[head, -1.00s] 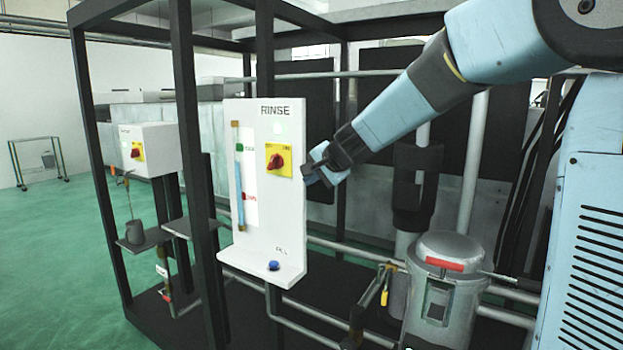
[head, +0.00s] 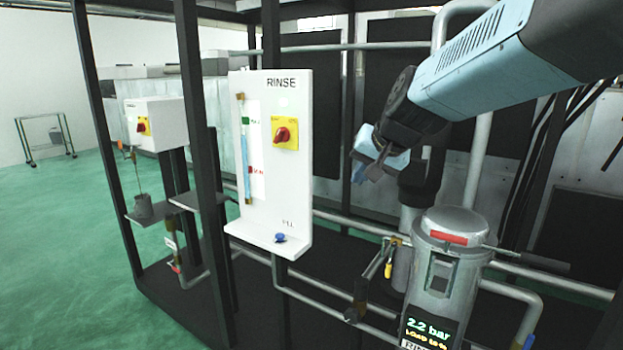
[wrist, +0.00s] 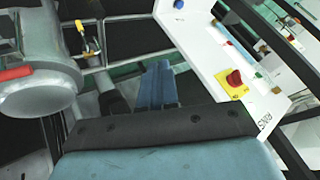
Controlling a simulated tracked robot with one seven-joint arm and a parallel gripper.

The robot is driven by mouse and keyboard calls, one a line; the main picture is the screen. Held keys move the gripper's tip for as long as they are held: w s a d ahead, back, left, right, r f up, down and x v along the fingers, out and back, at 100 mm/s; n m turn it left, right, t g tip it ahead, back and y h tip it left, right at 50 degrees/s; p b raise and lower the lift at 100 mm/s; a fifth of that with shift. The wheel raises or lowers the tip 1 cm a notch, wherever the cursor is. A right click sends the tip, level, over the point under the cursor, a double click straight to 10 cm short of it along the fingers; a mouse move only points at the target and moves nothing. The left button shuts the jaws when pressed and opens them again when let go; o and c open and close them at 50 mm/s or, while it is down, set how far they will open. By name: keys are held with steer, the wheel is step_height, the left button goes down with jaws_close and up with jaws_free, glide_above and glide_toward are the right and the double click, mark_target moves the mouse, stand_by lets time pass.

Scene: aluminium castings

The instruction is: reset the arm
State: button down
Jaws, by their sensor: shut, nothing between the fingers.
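My gripper (head: 372,158) is in the upper right of the head view, in front of the dark panels and right of the white RINSE panel (head: 302,180). Its fingers are together and empty, apart from the panel. In the wrist view my gripper (wrist: 158,85) shows as blue fingers at the centre, with the tilted RINSE panel (wrist: 205,50) to their right. The panel carries a red knob on a yellow plate (head: 285,133), a sight tube (head: 244,150) and a blue button (head: 280,238).
A grey canister (head: 452,250) with a red label and a "2.2 bar" display stands below right of my gripper. Pipes with a yellow-tagged valve (head: 388,270) run beside it. Black frame posts (head: 200,150) stand left of the panel. Green floor (head: 60,230) is open at left.

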steer(key=s+d+f+n+g+h, duration=0.1)
steer(key=s+d+f, duration=0.1)
steer(key=s+d, duration=0.4)
steer(key=s+d+f+n+h, duration=0.1)
steer(key=s+d+f+h, duration=0.1)
steer(key=s+d, duration=0.5)
steer(key=s, duration=0.5)
steer(key=shift+s+d+f+g+h, duration=0.2)
steer(key=shift+s+d+g+h, duration=0.1)
steer(key=shift+g, duration=0.1)
